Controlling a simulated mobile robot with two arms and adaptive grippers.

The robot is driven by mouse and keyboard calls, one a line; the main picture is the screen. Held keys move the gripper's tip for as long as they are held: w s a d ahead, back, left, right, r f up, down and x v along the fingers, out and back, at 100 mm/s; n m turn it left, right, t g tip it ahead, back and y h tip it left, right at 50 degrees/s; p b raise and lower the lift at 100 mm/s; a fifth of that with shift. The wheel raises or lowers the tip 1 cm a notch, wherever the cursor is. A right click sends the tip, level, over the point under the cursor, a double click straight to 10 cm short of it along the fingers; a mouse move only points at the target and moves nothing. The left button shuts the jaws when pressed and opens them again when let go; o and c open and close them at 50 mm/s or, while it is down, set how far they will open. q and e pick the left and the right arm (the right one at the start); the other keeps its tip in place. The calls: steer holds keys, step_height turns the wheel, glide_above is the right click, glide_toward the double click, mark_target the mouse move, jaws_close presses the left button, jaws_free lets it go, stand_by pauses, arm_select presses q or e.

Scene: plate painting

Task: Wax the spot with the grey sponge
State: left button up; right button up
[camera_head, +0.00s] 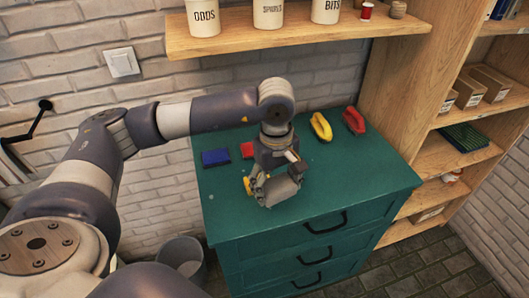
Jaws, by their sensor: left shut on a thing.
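My left gripper (268,180) is low over the green cabinet top (225,205), near its front part. It is shut on a grey block, the grey sponge (281,191), which is partly covered by the fingers. Whether the sponge touches the top cannot be told. I cannot make out the spot clearly; the gripper and arm cover part of the top. My right gripper is not in view.
A blue block (215,158) and a partly hidden red block (247,150) lie at the back left of the top. A yellow handled tool (321,127) and a red one (354,121) lie at the back right. A shelf (300,36) hangs above. The top's right side is clear.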

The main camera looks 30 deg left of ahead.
arm_select(q)
steer(key=w+a+n+p, duration=0.1)
steer(key=w+a+n, duration=0.1)
steer(key=n, duration=0.3)
steer(key=w+a+f+n+p, duration=0.1)
steer(key=w+a+n, duration=0.1)
steer(key=a+n, duration=0.2)
steer(key=w+a+f+n+p, duration=0.1)
steer(key=w+a+n, duration=0.2)
steer(key=n, duration=0.4)
steer(key=shift+a+f+n, duration=0.1)
steer(key=shift+a+n, duration=0.3)
steer(key=shift+a, duration=0.15)
steer(key=shift+f, duration=0.55)
step_height(320, 180, down, 4)
steer(key=shift+f+b, duration=0.1)
steer(key=shift+b, duration=1.15)
steer(key=shift+w+f, duration=0.1)
steer(key=shift+f, duration=0.1)
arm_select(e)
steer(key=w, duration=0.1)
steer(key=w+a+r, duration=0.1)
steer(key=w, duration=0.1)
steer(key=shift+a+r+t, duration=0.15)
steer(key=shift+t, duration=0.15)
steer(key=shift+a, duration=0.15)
